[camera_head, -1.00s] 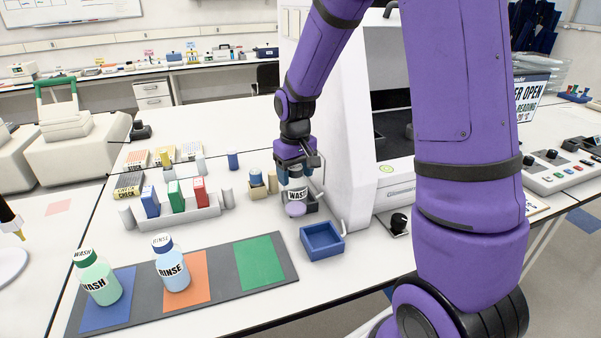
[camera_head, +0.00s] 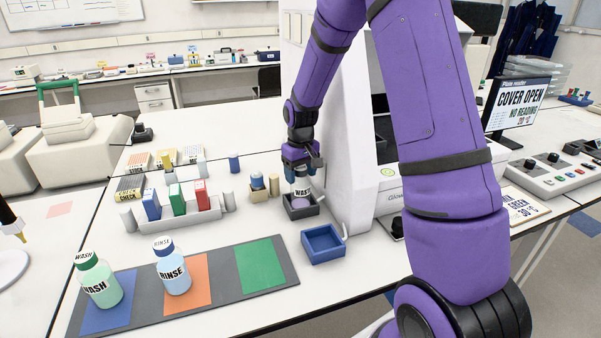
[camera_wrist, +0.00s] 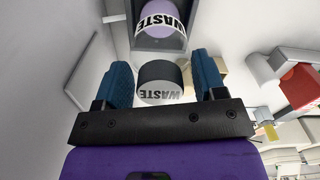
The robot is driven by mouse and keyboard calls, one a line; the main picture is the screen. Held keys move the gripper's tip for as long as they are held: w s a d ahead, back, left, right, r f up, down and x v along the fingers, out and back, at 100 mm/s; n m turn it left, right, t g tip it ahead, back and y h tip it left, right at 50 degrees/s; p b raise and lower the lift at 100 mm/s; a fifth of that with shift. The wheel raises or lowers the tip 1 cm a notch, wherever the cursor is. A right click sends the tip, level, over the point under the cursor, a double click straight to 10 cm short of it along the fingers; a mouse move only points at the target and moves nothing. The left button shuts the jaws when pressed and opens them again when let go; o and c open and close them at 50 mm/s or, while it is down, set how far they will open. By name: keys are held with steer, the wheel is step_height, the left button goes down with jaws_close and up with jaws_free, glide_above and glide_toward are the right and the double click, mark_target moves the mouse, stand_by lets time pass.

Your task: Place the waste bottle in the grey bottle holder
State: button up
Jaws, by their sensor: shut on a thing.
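The waste bottle (camera_head: 302,186) is upright, with a white WASTE label and a purple lower part. Its base is within the walls of the grey bottle holder (camera_head: 302,212); whether it touches the floor of the holder I cannot tell. My gripper (camera_head: 300,165) is shut on the bottle's top from above. In the wrist view, the blue fingers of my gripper (camera_wrist: 165,82) flank the dark cap. The purple part of the waste bottle (camera_wrist: 160,13) shows inside the grey frame of the holder (camera_wrist: 140,43).
A blue open tray (camera_head: 323,258) stands just in front of the holder. The white machine (camera_head: 350,190) is close on the right. A rack with coloured boxes (camera_head: 180,212) is to the left. The wash bottle (camera_head: 99,283) and rinse bottle (camera_head: 173,270) stand on a colour-marked mat (camera_head: 222,291).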

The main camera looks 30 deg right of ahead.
steer(key=shift+f, duration=0.1)
steer(key=o, duration=1.2)
step_height(320, 180, up, 11)
steer(key=shift+f, duration=0.2)
steer(key=s+a+r+t, duration=0.1)
steer(key=s+a+r, duration=0.2)
steer(key=s+r, duration=0.4)
steer(key=s+a+r+t, duration=0.1)
steer(key=s+a+r, duration=0.1)
steer(key=s+r, duration=0.5)
steer(key=s+a+t, duration=0.1)
steer(key=s, duration=0.5)
steer(key=s+a+r+t, duration=0.1)
steer(key=s, duration=0.4)
steer(key=s+a+t, duration=0.1)
steer(key=s, duration=0.5)
steer(key=shift+s+a+r+m, duration=0.1)
steer(key=shift+s+r+m, duration=0.2)
steer(key=shift+r, duration=0.05)
